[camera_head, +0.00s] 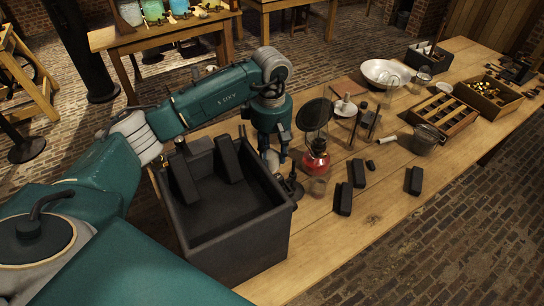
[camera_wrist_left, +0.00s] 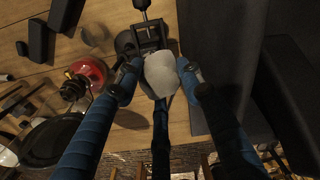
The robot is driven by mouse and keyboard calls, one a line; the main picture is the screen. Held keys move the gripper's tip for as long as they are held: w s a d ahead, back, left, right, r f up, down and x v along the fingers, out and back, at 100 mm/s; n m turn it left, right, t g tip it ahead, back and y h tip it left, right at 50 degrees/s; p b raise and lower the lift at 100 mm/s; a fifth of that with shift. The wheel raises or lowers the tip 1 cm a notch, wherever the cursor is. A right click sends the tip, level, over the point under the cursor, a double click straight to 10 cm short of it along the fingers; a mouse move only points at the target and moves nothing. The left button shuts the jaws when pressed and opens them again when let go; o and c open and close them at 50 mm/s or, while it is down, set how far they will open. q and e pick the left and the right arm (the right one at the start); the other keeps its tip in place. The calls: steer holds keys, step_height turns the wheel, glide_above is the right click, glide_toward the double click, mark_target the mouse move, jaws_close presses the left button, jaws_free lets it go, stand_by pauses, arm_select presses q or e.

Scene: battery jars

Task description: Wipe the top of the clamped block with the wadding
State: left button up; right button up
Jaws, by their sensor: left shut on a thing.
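My left gripper (camera_head: 274,157) is low over the bench, just right of the black crate. In the left wrist view its fingers (camera_wrist_left: 158,72) are shut on a pale, rounded lump of wadding (camera_wrist_left: 160,73). A dark metal clamp (camera_wrist_left: 148,35) with a handle shows just beyond the wadding; it also shows in the head view (camera_head: 291,186), beside the crate's corner. The clamped block cannot be made out clearly, being dark and partly hidden by the wadding and fingers. I cannot tell whether the wadding touches it. My right gripper is not in view.
The deep black crate (camera_head: 241,248) holds dark slabs. A red lantern (camera_head: 316,162) stands close right of my gripper, by a glass jar (camera_head: 317,187). Black blocks (camera_head: 343,199) lie to the right. A wooden divided tray (camera_head: 441,115) is farther off.

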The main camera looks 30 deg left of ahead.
arm_select(q)
steer(key=shift+r+p, duration=0.35)
steer(key=shift+r, duration=0.7)
